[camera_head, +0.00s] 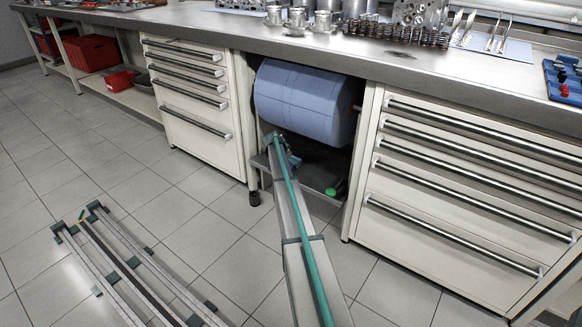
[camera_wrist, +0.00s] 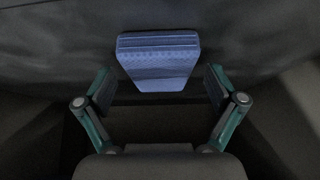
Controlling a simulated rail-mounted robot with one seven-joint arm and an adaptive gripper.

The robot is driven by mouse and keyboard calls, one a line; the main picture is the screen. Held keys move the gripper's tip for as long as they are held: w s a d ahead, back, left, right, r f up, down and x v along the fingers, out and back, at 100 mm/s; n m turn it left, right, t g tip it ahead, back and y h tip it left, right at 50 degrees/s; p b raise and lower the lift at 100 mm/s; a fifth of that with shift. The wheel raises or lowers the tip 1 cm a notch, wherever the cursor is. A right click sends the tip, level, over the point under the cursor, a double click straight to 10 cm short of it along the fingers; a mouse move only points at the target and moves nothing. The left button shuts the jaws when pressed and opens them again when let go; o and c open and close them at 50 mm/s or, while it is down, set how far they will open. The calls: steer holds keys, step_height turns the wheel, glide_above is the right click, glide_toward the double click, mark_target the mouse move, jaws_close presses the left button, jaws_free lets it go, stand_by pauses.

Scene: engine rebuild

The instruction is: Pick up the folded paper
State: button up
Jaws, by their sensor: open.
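The folded paper (camera_wrist: 158,62) is a blue, patterned, flat-looking piece, wider at its far edge, in the upper middle of the wrist view. My gripper (camera_wrist: 158,88) is open, with one finger on either side of the paper's near part. Gaps show between both fingers and the paper, and nothing is held. In the head view my gripper (camera_head: 287,155) reaches into the bay under the bench, just below a big blue roll (camera_head: 305,103). I cannot make out the folded paper in the head view.
Drawer cabinets stand left (camera_head: 190,95) and right (camera_head: 465,190) of the bay. A low dark shelf (camera_head: 318,203) with a green round object (camera_head: 331,191) lies under the roll. The bench top (camera_head: 215,30) carries engine parts.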

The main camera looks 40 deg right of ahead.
steer(key=c, duration=1)
steer(key=shift+r, duration=0.1)
steer(key=shift+c, duration=0.2)
step_height(320, 180, up, 4)
steer(key=shift+f+p, duration=0.15)
steer(key=shift+p, duration=1.05)
steer(key=s+a+r+p, duration=0.4)
steer(key=s+a+r, duration=0.5)
steer(key=s, duration=0.1)
steer(key=shift+s, duration=0.4)
